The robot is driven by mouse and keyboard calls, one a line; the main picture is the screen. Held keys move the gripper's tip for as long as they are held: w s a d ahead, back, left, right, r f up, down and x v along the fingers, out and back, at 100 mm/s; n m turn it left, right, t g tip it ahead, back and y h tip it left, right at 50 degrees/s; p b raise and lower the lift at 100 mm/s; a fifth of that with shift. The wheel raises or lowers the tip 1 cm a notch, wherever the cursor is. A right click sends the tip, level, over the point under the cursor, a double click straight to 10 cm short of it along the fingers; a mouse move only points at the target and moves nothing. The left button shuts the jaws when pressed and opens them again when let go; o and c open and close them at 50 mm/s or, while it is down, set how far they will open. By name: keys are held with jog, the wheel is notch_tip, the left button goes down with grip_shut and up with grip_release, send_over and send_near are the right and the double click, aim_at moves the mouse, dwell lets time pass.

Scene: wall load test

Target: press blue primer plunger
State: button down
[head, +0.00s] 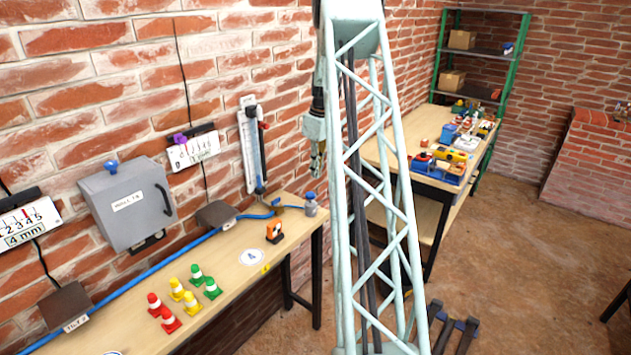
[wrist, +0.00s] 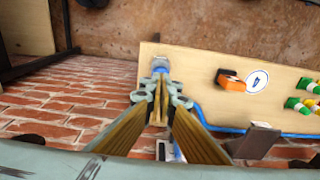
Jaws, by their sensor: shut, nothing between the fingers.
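A small grey cylinder with a blue top (head: 310,203), which looks like the primer plunger, stands upright at the right end of the long wooden bench. It also shows in the wrist view (wrist: 160,65), just beyond my fingertips.
The wooden bench (head: 225,280) carries several coloured cones (head: 188,292), an orange block (head: 274,232) and a blue hose (head: 150,270). A grey box (head: 128,203) with a blue knob and a gauge column (head: 252,150) are on the brick wall. A second, cluttered bench (head: 385,160) stands behind.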

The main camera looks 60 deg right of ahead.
jog(key=shift+s+r, duration=0.1)
jog(key=shift+r, duration=1.25)
